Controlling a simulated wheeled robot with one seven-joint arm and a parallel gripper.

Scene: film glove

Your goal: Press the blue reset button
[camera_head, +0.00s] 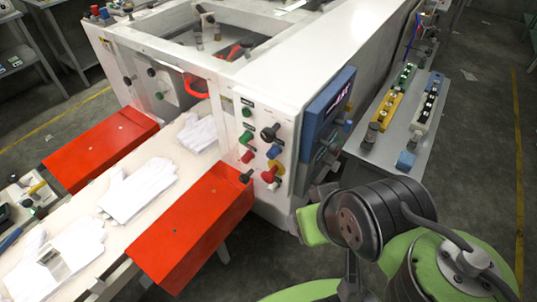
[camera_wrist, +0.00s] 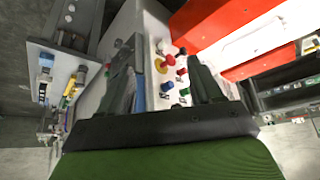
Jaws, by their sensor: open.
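The blue button (camera_head: 274,151) is on the white machine's front control panel, among green, red, yellow and black controls. In the wrist view the blue button (camera_wrist: 167,86) shows between my two dark fingers, with red, yellow and green controls near it. My gripper (camera_wrist: 160,50) is open and empty, its fingers spread on either side of the panel in that view. In the head view my arm stands at the lower right, to the right of the panel; its fingers are mostly hidden there. I cannot tell the exact gap to the button.
Two red guards (camera_head: 195,225) flank a white conveyor (camera_head: 80,215) bearing white gloves (camera_head: 140,190). A blue-framed screen (camera_head: 327,112) is on the machine's right side. A grey bench (camera_head: 390,150) with small parts stands at the right. Open floor lies beyond it.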

